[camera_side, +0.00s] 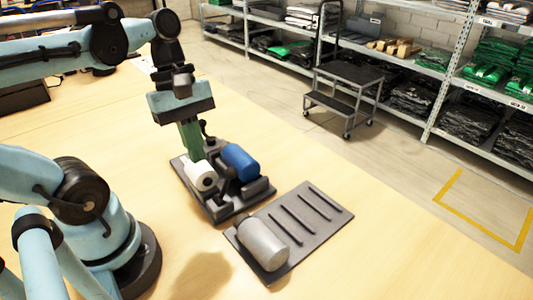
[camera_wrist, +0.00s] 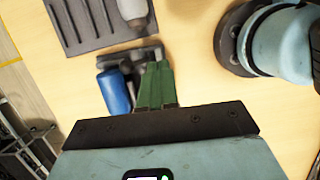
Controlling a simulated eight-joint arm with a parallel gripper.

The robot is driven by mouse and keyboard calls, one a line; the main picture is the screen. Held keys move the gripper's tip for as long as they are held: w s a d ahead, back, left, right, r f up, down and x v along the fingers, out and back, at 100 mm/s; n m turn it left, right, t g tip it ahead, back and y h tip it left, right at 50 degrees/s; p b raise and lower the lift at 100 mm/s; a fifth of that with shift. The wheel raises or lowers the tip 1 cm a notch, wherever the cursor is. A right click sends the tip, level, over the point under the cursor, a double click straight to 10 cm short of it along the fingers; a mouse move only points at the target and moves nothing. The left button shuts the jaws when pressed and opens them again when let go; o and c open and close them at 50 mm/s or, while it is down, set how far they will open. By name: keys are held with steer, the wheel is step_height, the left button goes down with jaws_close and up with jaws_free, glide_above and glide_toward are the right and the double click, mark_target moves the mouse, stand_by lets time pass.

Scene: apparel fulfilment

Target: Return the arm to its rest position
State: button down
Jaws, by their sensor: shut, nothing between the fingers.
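My gripper (camera_side: 191,141) points down over the dark holder (camera_side: 222,209) on the table, with its green fingers together and nothing between them. In the wrist view the green fingers (camera_wrist: 156,85) are side by side in front of the holder. A white roll (camera_side: 201,177) and a blue cylinder (camera_side: 240,162) lie in the holder. The fingertips are close to the white roll in the side view; I cannot tell whether they touch it. The blue cylinder (camera_wrist: 114,92) also shows in the wrist view, while the white roll is hidden there behind the fingers.
A grey slotted tray (camera_side: 318,212) lies beside the holder with a grey cylinder (camera_side: 262,243) at its near end. Bare tabletop (camera_side: 385,262) is to the right. A step cart (camera_side: 345,92) and stocked shelves (camera_side: 425,60) stand beyond the table.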

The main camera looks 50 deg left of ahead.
steer(key=w+f+m+t+y, duration=0.1)
steer(key=w+m+t, duration=0.1)
steer(key=m, duration=0.3)
steer(key=w+f+m+t+y, duration=0.1)
steer(key=w+m+t, duration=0.2)
steer(key=m, duration=0.3)
steer(key=w+f+m+t+y, duration=0.1)
steer(key=w+m+t, duration=0.1)
steer(key=w+m, duration=0.2)
steer(key=shift+w+a+m, duration=0.15)
steer(key=shift+m, duration=0.45)
steer(key=shift+w+a+m, duration=0.1)
steer(key=shift+m, duration=0.5)
